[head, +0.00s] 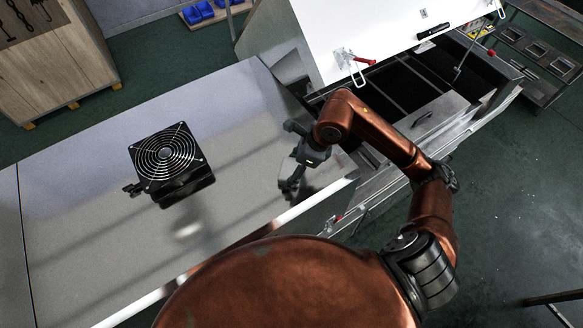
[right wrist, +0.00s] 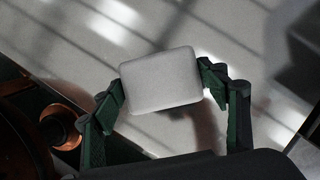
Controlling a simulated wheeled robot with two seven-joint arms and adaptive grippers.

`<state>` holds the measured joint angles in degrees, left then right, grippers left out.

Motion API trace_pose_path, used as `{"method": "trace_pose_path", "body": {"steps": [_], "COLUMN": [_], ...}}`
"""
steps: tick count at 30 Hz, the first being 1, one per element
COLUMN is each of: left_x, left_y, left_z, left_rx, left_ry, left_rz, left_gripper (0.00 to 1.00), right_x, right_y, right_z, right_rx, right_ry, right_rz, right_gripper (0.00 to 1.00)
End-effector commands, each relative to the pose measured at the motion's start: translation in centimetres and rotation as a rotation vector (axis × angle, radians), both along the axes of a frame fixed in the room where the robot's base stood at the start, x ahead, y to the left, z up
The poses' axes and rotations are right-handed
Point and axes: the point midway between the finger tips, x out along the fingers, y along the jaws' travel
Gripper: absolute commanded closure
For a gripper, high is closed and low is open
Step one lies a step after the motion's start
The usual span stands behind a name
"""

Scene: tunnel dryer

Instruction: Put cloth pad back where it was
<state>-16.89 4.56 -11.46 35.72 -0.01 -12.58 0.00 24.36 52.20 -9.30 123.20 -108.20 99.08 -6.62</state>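The cloth pad (right wrist: 161,80) is a pale grey, rounded rectangle in the right wrist view. It lies between the two fingers of my right gripper (right wrist: 161,86), and the fingers meet its left and right edges. A dark shadow shows on the grey surface beside the pad, and the pad looks raised above it. In the head view my right gripper (head: 291,184) points down over the right end of the grey table; the pad is hard to make out there. My left gripper is in neither view.
A black fan (head: 166,158) with a round grille stands on the grey table (head: 80,200), left of my right gripper. A machine with a raised white cover (head: 390,30) and dark open bay is at right. The table between fan and gripper is clear.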

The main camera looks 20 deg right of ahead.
Motion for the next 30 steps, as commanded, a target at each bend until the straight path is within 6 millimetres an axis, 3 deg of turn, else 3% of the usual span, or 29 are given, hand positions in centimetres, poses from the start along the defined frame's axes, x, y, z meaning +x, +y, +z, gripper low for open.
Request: {"method": "trace_pose_path", "body": {"steps": [5,17,20,30], "left_x": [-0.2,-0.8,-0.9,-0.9], "left_y": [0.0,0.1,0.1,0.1], "left_z": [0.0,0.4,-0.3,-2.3], "left_rx": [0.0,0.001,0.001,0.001], "left_ry": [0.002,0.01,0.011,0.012], "left_rz": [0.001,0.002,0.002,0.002], "left_gripper": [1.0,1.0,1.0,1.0], "right_x": [0.0,0.0,-0.2,-1.9], "right_y": [0.0,0.0,-0.5,-2.8], "right_z": [0.1,0.6,1.7,8.2], "right_rx": [0.0,0.001,-0.003,-0.004], "right_ry": [0.0,-0.001,-0.006,-0.005], "right_rz": [0.0,0.001,0.002,-0.001], "right_gripper": [0.18,0.18,0.18,0.18]}}
